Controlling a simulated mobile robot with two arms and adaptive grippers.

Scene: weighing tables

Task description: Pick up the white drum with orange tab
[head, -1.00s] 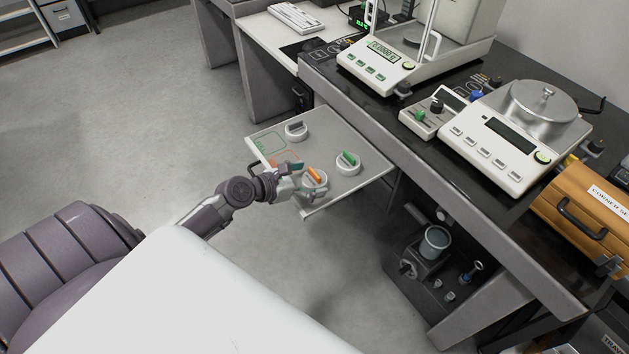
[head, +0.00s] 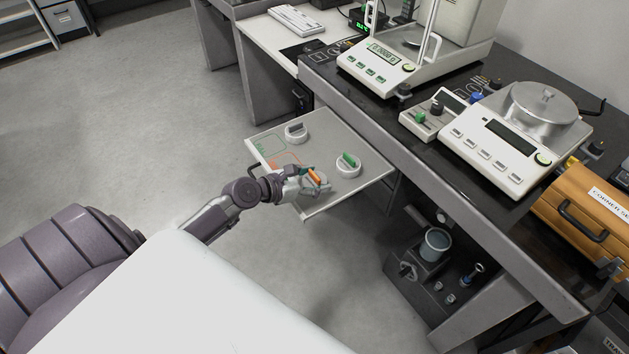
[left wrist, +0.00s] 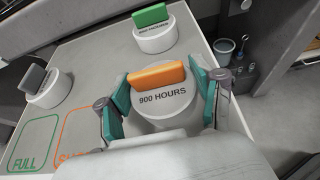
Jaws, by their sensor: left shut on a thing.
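The white drum with the orange tab (left wrist: 165,98) sits between the teal-padded fingers of my left gripper (left wrist: 163,100) in the left wrist view. It reads "900 HOURS" below the tab. In the head view the orange tab (head: 314,177) shows at the fingers of my left gripper (head: 306,181), over the front part of the pull-out shelf (head: 345,126). The gripper is shut on this drum. The drum's lower part is hidden, so I cannot tell whether it touches the shelf. My right gripper is not in view.
A white drum with a green tab (head: 348,164) and one with a grey tab (head: 296,132) stand on the shelf. Green and orange outlines mark its left side. The dark bench edge (head: 390,133) and two balances lie to the right. Open floor lies left.

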